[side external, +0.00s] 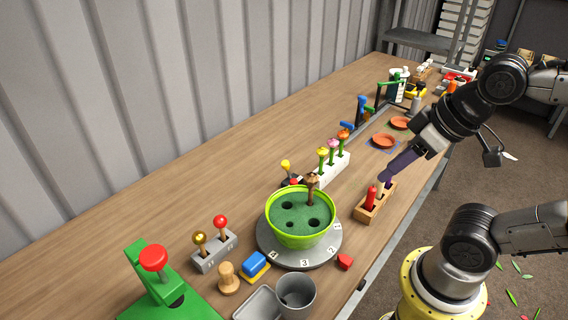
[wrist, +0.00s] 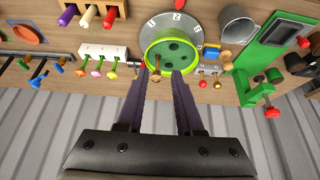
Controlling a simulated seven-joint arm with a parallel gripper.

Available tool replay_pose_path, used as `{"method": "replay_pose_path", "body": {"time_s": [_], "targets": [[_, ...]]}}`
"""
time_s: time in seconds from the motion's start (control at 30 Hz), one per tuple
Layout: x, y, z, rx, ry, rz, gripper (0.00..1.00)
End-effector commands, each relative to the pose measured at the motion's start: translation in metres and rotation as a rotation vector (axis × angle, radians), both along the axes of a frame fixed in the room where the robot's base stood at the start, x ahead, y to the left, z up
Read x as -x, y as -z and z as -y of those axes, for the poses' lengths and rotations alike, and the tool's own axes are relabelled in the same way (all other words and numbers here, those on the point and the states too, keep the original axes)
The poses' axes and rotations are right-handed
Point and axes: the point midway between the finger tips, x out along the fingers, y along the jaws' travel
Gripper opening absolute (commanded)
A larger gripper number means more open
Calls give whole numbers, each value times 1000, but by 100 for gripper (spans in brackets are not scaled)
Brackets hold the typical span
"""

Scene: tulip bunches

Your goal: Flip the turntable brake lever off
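The turntable (side external: 268,250) is a grey disc with numbered marks, and it also shows in the wrist view (wrist: 209,27). A lime-green pot (side external: 289,240) stands on it, holding a brown flower head on a stem (side external: 312,182). A yellow-knobbed lever (side external: 285,165) on a dark base stands behind the pot; it may be the brake lever, but its setting cannot be told. My gripper (side external: 388,174) is in the air right of the turntable, apart from it. In the wrist view its two purple fingers (wrist: 160,78) are spread with nothing held between them.
A wooden block with pegs (side external: 366,213) lies near my gripper in the side view. A white rack (side external: 328,171) of flowers stands behind it. A grey two-knob block (side external: 213,255), grey cup (side external: 295,296) and green press (side external: 158,284) stand left. The rear left tabletop is clear.

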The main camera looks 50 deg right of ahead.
Motion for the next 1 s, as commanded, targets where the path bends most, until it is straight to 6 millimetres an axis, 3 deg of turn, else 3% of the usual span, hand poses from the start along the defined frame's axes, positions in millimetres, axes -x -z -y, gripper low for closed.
{"method": "replay_pose_path", "body": {"time_s": [0.03,0.17,0.37,0.7,1.0], "targets": [[1,0,0,6,-11,-3,25],[5,-5,9,93,-91,-31,1],[-17,-32,39,333,-277,-162,0],[-94,-46,60,654,-605,-472,0],[-176,-28,44,894,-866,-727,0]]}}
